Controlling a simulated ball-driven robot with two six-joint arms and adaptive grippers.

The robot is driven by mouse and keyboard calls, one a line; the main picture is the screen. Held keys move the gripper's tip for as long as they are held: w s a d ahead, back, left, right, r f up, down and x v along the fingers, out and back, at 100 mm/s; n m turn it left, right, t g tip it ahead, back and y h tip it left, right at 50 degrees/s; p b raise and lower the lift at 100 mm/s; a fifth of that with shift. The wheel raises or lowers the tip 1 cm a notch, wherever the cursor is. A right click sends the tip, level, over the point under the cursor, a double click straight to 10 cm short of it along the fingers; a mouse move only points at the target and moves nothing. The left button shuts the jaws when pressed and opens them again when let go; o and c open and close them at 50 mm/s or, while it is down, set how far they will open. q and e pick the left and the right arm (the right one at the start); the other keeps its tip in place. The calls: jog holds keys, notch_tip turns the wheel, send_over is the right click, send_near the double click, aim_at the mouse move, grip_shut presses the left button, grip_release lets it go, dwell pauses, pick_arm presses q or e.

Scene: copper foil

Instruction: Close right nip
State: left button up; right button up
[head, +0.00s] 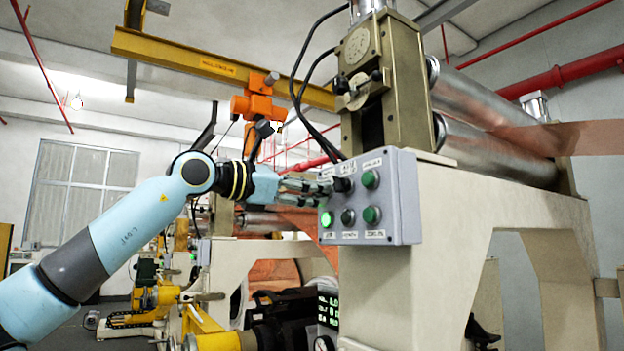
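A grey control box (402,200) is fixed to the cream machine frame, with two rows of buttons and small labels too small to read surely. Its lower left button (326,219) glows green. A dark knob or button (343,184) sits in the upper row, beside a green button (371,180). My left gripper (328,187) reaches in from the left, its fingertips at the box's upper left, at or just short of the dark knob; contact is unclear. The nip's upper roller (480,95) and lower roller (490,150) show behind. My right gripper is out of view.
Copper foil (590,137) runs off to the right from the rollers. The cream frame (460,210) stands close behind the box. Black cables (296,75) hang above my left gripper. An orange hoist (257,104) hangs from a yellow beam (200,60).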

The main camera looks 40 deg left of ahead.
pick_arm(q)
jog(key=shift+w+d, duration=0.1)
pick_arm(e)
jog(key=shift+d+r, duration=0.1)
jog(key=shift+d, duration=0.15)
pick_arm(q)
grip_shut()
jog(key=shift+f+n, duration=0.1)
jog(key=shift+n, duration=0.2)
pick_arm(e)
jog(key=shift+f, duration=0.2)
pick_arm(q)
jog(key=shift+n+b, duration=2)
jog(key=shift+n, duration=3.6)
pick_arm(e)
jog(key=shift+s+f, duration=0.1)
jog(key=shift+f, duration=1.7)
